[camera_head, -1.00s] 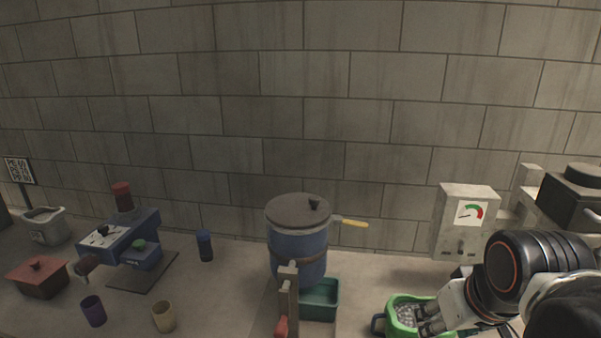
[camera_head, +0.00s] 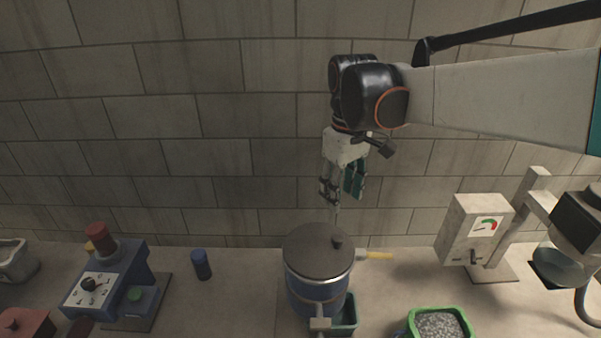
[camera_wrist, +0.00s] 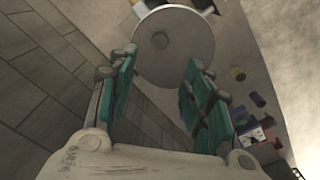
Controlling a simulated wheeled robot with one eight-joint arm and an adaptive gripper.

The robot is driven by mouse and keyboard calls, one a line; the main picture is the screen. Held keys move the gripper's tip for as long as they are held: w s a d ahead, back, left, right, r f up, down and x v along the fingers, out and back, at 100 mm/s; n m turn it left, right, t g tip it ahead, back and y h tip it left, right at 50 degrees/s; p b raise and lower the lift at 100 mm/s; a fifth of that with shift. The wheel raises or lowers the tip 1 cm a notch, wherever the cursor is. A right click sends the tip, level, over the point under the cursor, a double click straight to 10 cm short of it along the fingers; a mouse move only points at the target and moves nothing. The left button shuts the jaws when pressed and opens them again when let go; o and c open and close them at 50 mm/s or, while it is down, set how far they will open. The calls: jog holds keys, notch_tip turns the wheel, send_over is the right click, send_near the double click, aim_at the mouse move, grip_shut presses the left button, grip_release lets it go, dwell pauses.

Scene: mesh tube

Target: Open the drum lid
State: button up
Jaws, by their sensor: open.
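The drum (camera_head: 315,294) is a blue cylinder standing on the counter in the head view. Its round grey-brown lid (camera_head: 313,253) lies on top, with a small dark knob (camera_head: 337,243) toward its right side.
A teal tray (camera_head: 346,316) sits at the drum's base. A green-rimmed container (camera_head: 440,324) of grey pellets and a gauge box (camera_head: 474,230) stand to the right. A blue machine (camera_head: 112,287) and a blue cup (camera_head: 201,264) are left. The block wall is close behind.

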aim_at(338, 237)
notch_tip(338, 237, down, 13)
jog(key=shift+f, duration=0.1)
dwell(0.3)
grip_shut()
